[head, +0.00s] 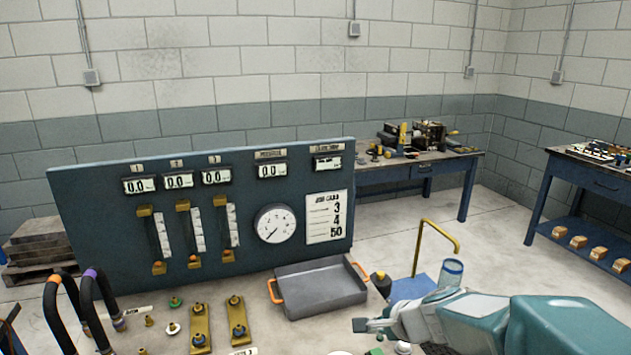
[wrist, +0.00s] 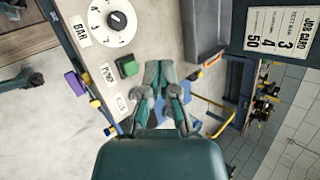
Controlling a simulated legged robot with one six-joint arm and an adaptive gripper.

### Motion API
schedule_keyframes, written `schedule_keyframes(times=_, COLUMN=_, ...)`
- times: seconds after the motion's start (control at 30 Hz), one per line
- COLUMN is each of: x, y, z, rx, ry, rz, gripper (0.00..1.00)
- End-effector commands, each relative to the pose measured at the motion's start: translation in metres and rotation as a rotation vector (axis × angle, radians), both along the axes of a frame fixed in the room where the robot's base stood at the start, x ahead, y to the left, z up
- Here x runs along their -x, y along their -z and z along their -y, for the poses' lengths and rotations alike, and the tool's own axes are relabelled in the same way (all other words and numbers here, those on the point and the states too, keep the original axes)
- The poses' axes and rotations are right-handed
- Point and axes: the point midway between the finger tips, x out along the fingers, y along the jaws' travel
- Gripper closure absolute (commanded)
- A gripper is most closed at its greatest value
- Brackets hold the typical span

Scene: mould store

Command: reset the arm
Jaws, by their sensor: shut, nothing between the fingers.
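My gripper (head: 368,325) shows at the lower right of the head view, at the end of my pale green and teal arm, pointing left. It is held above the near right part of the bench area. In the wrist view my gripper (wrist: 163,72) is in the middle, fingers together and empty. A green button (wrist: 128,66) lies just left of the fingertips in that view. The height between the fingers and the surface below cannot be told.
A dark panel (head: 110,235) with gauges and a job card (head: 326,217) stands behind the bench. A grey tray (head: 318,288) with orange handles lies left of my gripper. A yellow bent rail (head: 420,250) and a clear blue cup (head: 451,272) stand close behind my arm.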

Motion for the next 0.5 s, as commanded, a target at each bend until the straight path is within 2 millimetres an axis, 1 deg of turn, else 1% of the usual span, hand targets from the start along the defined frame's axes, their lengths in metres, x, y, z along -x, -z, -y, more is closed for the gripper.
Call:
schedule_keyframes(times=0.03, x=0.015, y=-0.013, z=-0.006, rx=0.058, ry=-0.080, rz=0.034, gripper=1.00)
schedule_keyframes(times=0.1, x=0.036, y=-0.025, z=-0.012, rx=0.145, ry=-0.197, rz=0.067, gripper=1.00)
schedule_keyframes(times=0.27, x=0.086, y=-0.046, z=-0.017, rx=0.359, ry=-0.447, rz=0.134, gripper=1.00)
schedule_keyframes(times=0.3, x=0.099, y=-0.050, z=-0.017, rx=0.417, ry=-0.506, rz=0.148, gripper=1.00)
schedule_keyframes(times=0.37, x=0.117, y=-0.054, z=-0.014, rx=0.504, ry=-0.590, rz=0.164, gripper=1.00)
schedule_keyframes(times=0.5, x=0.158, y=-0.063, z=-0.002, rx=0.717, ry=-0.770, rz=0.192, gripper=1.00)
